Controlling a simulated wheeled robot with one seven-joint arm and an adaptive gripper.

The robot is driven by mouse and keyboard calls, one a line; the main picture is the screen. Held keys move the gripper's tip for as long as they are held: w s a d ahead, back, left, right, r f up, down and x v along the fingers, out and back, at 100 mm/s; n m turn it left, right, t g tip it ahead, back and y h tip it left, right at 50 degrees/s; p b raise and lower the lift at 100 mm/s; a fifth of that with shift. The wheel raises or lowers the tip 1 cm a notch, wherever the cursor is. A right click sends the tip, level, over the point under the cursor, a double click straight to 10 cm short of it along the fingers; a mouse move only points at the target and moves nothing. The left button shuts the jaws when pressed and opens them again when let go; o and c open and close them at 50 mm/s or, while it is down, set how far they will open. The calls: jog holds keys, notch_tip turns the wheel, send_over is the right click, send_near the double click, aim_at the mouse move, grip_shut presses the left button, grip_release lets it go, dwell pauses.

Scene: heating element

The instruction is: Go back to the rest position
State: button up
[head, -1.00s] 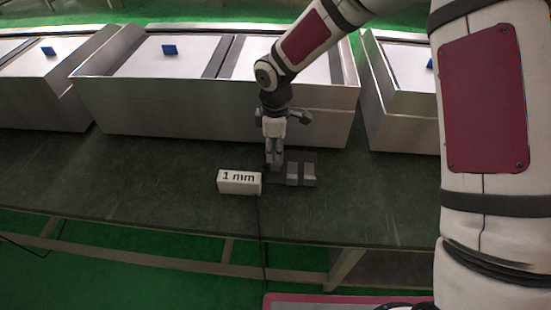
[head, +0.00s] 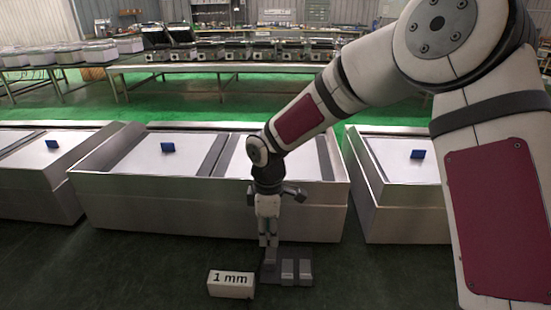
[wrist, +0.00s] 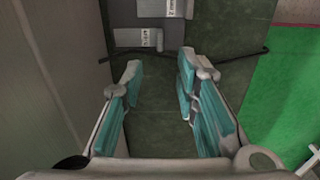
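My gripper (head: 268,242) points down over the dark table in front of the large middle metal box, just behind a small grey block set. In the wrist view, my gripper's teal-padded fingers (wrist: 160,78) stand apart with only bare tabletop between them. Nothing is held. The grey block set (head: 296,271) lies below and to the right of the fingertips in the head view; its labelled blocks (wrist: 138,38) show ahead of the fingers in the wrist view. My arm is bent and reaches out from the right.
A white "1 mm" box (head: 231,284) stands left of the grey blocks. The middle metal box (head: 150,203) rises close behind my gripper and holds a blue tab (head: 167,147). Another metal box (head: 405,210) stands to the right. A dark cable (wrist: 240,57) crosses the tabletop.

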jog(key=s+d+r+m+h, duration=0.1)
jog(key=s+d+r+m, duration=0.3)
jog(key=s+d+r, duration=0.3)
jog(key=s+d+r+m+h, duration=0.1)
jog(key=s+d+r+m, duration=0.35)
jog(key=d+r, duration=0.5)
jog(key=s+d+r+m+t+y, duration=0.1)
jog(key=s+d+r+m, duration=0.3)
jog(key=s, duration=0.7)
jog(key=s+d+f+m+y, duration=0.15)
jog(key=s+m, duration=0.35)
jog(key=s, duration=0.6)
notch_tip(320, 180, up, 17)
jog(key=t+p, duration=0.3)
jog(key=p, duration=1.2)
jog(key=shift+w+r, duration=0.15)
jog(key=shift+r, duration=0.05)
jog(key=shift+h, duration=0.25)
